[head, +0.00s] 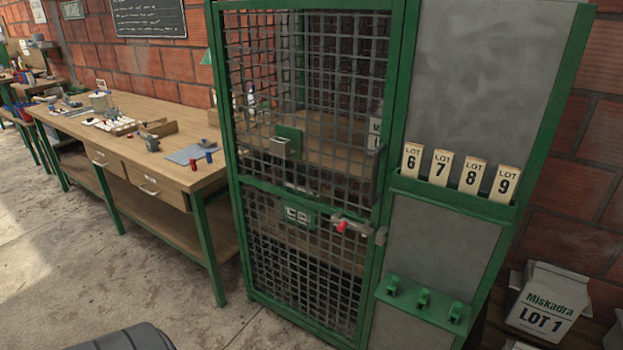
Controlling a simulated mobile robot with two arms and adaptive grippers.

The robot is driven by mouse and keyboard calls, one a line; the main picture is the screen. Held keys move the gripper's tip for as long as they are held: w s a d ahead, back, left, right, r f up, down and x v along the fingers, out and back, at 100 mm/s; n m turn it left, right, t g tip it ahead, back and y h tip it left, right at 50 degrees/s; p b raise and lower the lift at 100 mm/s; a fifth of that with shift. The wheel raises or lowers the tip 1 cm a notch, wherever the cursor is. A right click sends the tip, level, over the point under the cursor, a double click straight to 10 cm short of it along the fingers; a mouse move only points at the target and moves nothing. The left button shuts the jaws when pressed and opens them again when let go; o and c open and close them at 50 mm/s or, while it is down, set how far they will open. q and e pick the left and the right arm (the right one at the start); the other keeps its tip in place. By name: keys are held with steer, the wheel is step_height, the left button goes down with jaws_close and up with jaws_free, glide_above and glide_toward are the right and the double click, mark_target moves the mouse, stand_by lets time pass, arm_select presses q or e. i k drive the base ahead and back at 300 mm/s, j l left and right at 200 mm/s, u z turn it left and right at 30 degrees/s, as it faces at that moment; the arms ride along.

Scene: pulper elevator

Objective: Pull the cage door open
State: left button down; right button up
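The cage door (300,192) is a green frame filled with dark wire mesh, in the middle of the head view. It looks shut against the green post on its right. A bolt latch with a red knob (342,226) sits on the door's right side, beside a grey catch (381,236) on the post. I cannot tell whether the bolt is in the catch. A dark upright bar (379,168), perhaps a handle, is at the door's right edge above the latch. Neither of my grippers can be made out in the view.
A wooden workbench (150,150) with tools and small parts stands left of the cage. A grey panel (483,75) with lot tags and green hooks (423,299) is on the right. A white Miskadra carton (545,300) stands lower right.

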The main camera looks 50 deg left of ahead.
mark_target(287, 143)
steer(key=u, duration=1.45)
